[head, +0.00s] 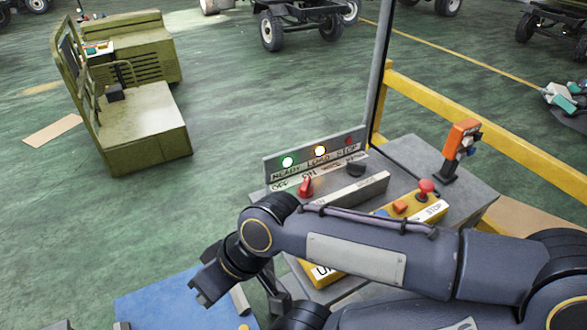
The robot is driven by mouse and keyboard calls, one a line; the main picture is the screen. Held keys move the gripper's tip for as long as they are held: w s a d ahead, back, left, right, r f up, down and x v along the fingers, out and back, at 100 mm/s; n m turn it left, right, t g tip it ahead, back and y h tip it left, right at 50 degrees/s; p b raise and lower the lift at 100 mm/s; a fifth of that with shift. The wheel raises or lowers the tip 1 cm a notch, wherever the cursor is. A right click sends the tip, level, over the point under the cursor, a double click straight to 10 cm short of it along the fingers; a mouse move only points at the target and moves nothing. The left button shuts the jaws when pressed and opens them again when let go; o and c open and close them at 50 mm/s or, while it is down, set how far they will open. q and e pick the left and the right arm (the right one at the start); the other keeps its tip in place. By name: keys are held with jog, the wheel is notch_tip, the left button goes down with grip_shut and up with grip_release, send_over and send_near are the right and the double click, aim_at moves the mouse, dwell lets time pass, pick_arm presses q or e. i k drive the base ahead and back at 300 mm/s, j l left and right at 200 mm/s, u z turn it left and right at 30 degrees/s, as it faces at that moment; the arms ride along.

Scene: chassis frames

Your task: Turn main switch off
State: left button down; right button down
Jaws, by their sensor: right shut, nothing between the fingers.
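The control panel (352,192) stands in the middle of the head view. A red rotary knob (305,187) sits on it below a label strip reading OFF and ON. The knob's handle looks roughly upright, nearer the ON mark, but its exact angle is hard to tell. Behind it, the green READY lamp (288,162) and the amber LOAD lamp (320,151) are lit; the STOP lamp looks dark. My right gripper (203,292) is shut and empty, to the left and front of the panel, apart from the knob. My right arm covers the panel's near part. My left gripper is not seen.
A black knob (355,170) sits right of the red one. A yellow box with a red mushroom button (427,188) and an orange device (461,143) stand to the right. A grey post (380,70) rises behind, near a yellow rail (480,125). A blue surface (165,305) lies below my gripper.

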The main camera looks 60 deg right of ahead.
aim_at(303, 191)
jog(key=z, duration=2.4)
jog(key=k+u, duration=0.35)
jog(key=k+j+u, duration=0.15)
jog(key=k+u, duration=0.25)
jog(key=i+l+u, duration=0.15)
jog(key=l+u, duration=0.3)
jog(key=i+l+u, duration=0.1)
jog(key=l+u, duration=0.2)
jog(key=u, duration=0.15)
jog(key=l+u, duration=0.5)
jog(key=l, duration=0.6)
jog(key=k+l, duration=0.15)
jog(key=l, duration=0.5)
